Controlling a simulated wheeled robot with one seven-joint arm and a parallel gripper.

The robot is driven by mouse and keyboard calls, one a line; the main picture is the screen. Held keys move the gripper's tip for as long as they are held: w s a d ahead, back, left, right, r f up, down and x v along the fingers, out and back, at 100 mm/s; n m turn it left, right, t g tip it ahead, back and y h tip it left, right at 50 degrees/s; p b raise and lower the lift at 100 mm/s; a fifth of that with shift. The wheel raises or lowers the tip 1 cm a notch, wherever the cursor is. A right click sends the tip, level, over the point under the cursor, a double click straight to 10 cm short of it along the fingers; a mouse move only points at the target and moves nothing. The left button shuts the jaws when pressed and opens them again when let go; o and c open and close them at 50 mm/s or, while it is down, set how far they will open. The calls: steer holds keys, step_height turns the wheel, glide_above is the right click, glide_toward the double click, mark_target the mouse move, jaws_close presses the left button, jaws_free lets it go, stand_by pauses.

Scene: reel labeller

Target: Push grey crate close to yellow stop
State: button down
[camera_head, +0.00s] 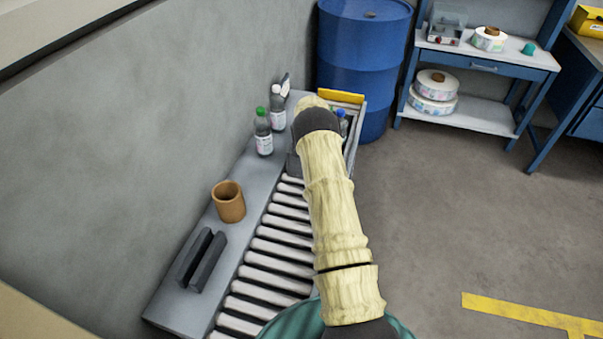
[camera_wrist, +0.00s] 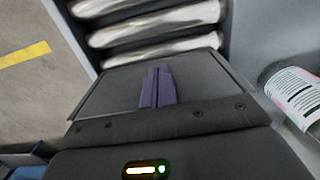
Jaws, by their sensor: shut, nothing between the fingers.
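The grey crate (camera_head: 293,164) sits at the far end of the roller conveyor, mostly hidden behind my arm in the head view. A bottle shows inside it, right of my arm. The yellow stop (camera_head: 341,96) is a flat bar at the conveyor's far end, just beyond the crate; the gap between them is hidden. My gripper (camera_wrist: 157,88) has purple fingers closed together and empty. The head view hides the fingers behind my arm.
Bottles (camera_head: 263,133), a brown cup (camera_head: 229,202) and a dark slotted block (camera_head: 202,260) stand on the ledge left of the rollers (camera_head: 270,265). A blue drum (camera_head: 364,60) stands behind the stop. A bench (camera_head: 480,60) with reels is at right. The floor right of the conveyor is clear.

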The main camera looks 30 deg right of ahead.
steer(key=shift+w+d+b, duration=0.4)
steer(key=shift+w+d, duration=0.25)
steer(key=shift+d, duration=0.15)
steer(key=shift+d+r, duration=0.1)
steer(key=shift+s+a+p, duration=0.2)
steer(key=shift+a+p, duration=0.25)
steer(key=shift+a, duration=0.1)
step_height(320, 180, up, 10)
steer(key=s+a+p, duration=0.1)
steer(key=s, duration=0.1)
steer(key=shift+s+a, duration=0.2)
steer(key=shift+a, duration=0.2)
